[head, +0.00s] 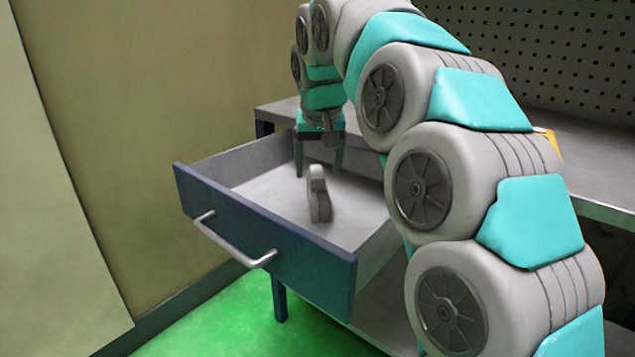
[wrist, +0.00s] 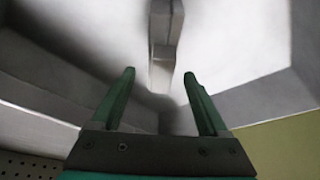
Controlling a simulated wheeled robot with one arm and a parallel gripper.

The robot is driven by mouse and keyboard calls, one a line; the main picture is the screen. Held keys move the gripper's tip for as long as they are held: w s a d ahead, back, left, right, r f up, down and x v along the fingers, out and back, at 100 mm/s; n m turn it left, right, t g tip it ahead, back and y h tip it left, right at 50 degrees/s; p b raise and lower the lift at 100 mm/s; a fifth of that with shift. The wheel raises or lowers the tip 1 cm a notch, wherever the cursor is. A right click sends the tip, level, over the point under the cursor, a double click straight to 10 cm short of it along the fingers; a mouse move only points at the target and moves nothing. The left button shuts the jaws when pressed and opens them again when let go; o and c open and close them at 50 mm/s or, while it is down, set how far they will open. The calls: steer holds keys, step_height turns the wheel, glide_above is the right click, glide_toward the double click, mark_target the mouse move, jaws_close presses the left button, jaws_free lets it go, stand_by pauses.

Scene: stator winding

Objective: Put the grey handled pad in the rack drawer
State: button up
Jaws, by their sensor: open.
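The grey handled pad (head: 319,196) is inside the open rack drawer (head: 262,238), near the middle of its floor, with its handle part upward. It also shows in the wrist view (wrist: 164,45), ahead of the fingers. My gripper (head: 319,172) is open and empty over the back part of the drawer, behind the pad in the head view. In the wrist view its two fingers (wrist: 160,85) stand apart with a gap to the pad. I cannot tell whether the pad lies fully flat on the drawer floor.
The drawer is pulled out from a workbench (head: 600,165) and has a bar handle (head: 232,243) on its blue front. A pegboard (head: 540,50) stands behind the bench. A wall (head: 150,120) is at the left. The green floor (head: 225,320) in front is clear.

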steer(key=shift+v, duration=2.7)
